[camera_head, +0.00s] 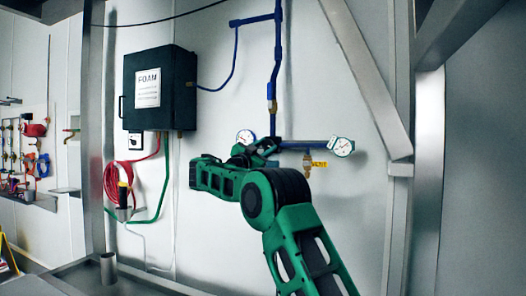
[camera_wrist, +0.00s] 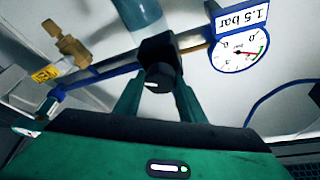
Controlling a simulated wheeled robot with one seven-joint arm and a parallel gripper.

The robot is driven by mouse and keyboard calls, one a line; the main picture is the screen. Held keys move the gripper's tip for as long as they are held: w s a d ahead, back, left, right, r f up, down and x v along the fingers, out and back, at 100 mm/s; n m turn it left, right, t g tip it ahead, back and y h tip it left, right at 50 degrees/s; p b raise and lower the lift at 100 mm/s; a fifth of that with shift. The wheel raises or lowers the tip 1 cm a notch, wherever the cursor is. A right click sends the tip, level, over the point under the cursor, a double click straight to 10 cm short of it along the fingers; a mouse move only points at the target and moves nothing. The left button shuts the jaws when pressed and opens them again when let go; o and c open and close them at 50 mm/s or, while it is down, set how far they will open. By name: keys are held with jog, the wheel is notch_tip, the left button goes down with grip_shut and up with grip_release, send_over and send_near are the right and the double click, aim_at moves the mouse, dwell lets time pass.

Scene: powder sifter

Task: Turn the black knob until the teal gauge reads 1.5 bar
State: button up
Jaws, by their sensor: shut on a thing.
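The black knob (camera_wrist: 160,77), with a white mark on its face, sits on the pipe in the wrist view. My gripper (camera_wrist: 160,92) is shut on it, a finger on each side. In the head view my gripper (camera_head: 262,150) is at the pipe and hides the knob. A blue-rimmed gauge (camera_wrist: 240,50) is right of the knob in the wrist view, beside a "1.5 bar" label (camera_wrist: 241,16); its needle reading is too small to tell. A gauge with a teal rim (camera_head: 342,147) is at the pipe's right end in the head view; its reading is unclear.
A brass valve (camera_wrist: 68,45) with a yellow tag (camera_wrist: 46,74) is on the pipe near the knob. A black FOAM box (camera_head: 160,88) and a red hose (camera_head: 115,184) hang on the wall at left. A metal post (camera_head: 428,160) and brace stand at right.

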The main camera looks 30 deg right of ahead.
dwell(0.4)
jog(key=o, duration=1)
jog(key=shift+o, duration=0.2)
jog(key=shift+a, duration=0.1)
jog(key=v, duration=1)
jog(key=shift+a+f, duration=0.2)
jog(key=shift+a, duration=0.05)
